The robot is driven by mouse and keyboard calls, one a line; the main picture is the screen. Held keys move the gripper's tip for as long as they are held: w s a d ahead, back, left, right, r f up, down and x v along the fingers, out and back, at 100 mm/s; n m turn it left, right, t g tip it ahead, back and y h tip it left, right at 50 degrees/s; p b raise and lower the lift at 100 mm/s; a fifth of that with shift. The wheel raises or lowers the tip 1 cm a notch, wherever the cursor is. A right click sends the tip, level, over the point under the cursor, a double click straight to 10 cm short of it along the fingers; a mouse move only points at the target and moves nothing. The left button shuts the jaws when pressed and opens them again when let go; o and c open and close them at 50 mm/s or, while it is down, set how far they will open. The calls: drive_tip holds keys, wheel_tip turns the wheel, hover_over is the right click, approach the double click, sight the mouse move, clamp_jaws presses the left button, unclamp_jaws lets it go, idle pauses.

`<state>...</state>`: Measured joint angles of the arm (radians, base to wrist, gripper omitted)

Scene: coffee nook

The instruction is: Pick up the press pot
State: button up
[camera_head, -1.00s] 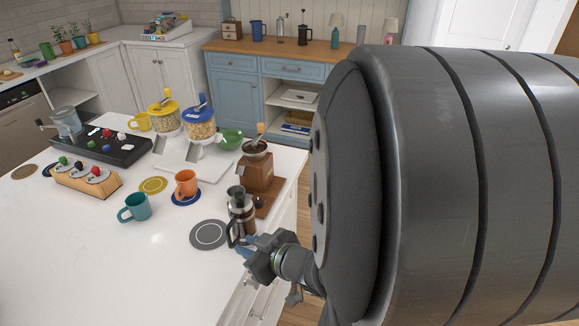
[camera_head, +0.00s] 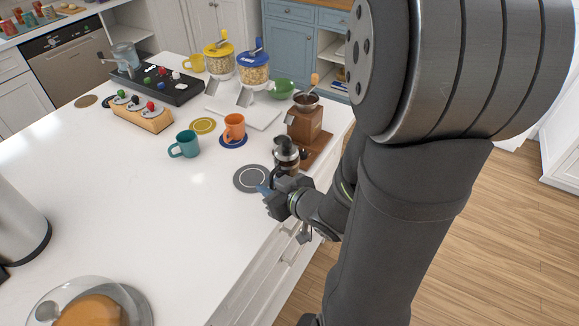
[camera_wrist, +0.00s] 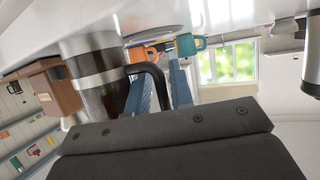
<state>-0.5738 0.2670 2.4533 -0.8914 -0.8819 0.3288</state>
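The press pot (camera_head: 286,156), a dark cylinder with a metal band and a black handle, stands upright near the counter's right edge, beside a grey round coaster (camera_head: 252,179). My gripper (camera_head: 265,191) is low at the pot's near side. In the wrist view the pot (camera_wrist: 98,72) is at left, and its curved black handle (camera_wrist: 150,72) reaches between my two blue fingers (camera_wrist: 160,92). The fingers look apart on either side of the handle; whether either touches it is unclear. The gripper's dark body hides the lower part of the wrist view.
A wooden coffee grinder (camera_head: 304,122) stands close behind the pot. An orange mug (camera_head: 234,127) and a teal mug (camera_head: 185,145) are to the left. A domed dish (camera_head: 90,305) is at lower left. The white counter's front middle is clear.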

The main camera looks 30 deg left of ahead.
drive_tip(key=shift+w+a+f, duration=0.1)
drive_tip(key=shift+a+f, duration=0.05)
drive_tip(key=shift+a, duration=0.25)
clamp_jaws()
idle(1.2)
